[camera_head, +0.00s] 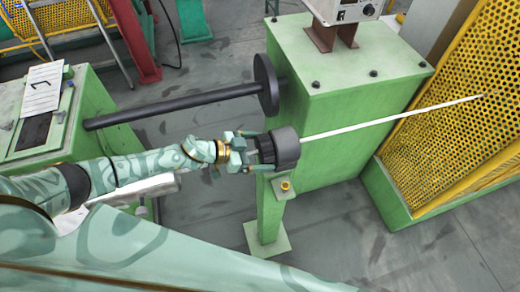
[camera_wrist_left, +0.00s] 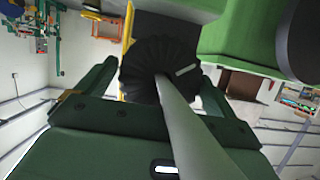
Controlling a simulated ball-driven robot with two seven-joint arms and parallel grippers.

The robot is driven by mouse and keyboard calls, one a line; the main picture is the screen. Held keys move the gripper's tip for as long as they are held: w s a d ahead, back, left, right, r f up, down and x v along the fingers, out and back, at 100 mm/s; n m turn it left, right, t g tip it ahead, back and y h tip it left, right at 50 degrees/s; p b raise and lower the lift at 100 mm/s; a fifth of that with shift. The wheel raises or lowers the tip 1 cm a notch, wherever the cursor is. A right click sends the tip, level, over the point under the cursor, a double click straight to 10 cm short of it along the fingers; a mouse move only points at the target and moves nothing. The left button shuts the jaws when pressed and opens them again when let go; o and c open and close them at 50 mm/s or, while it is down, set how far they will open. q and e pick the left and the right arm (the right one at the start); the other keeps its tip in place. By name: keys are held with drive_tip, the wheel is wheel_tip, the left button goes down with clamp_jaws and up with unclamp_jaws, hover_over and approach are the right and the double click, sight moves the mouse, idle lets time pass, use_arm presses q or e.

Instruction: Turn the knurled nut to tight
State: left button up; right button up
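The knurled nut (camera_head: 285,147) is a dark, thick cylinder on the near side of the green machine housing. In the left wrist view the nut (camera_wrist_left: 145,62) is a black ribbed disc with a short white mark on its face. A grey rod (camera_wrist_left: 178,110) runs from its middle toward my wrist. My left gripper (camera_head: 250,152) is at the nut, its fingers spread. In the left wrist view the fingers of the left gripper (camera_wrist_left: 157,75) stand on either side of the nut, with a narrow gap showing at the left. Contact at the right is unclear. My right gripper is out of view.
A black shaft with a round flange (camera_head: 266,84) lies behind my left arm. A thin white rod (camera_head: 390,122) runs from the nut to a yellow perforated guard (camera_head: 450,125). A bracket with an orange bolt (camera_head: 285,186) sits just below the nut. Grey floor is open below right.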

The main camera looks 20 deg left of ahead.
use_arm(q)
drive_tip(key=shift+w, duration=0.1)
drive_tip(key=c, duration=0.5)
drive_tip(key=shift+c, duration=0.5)
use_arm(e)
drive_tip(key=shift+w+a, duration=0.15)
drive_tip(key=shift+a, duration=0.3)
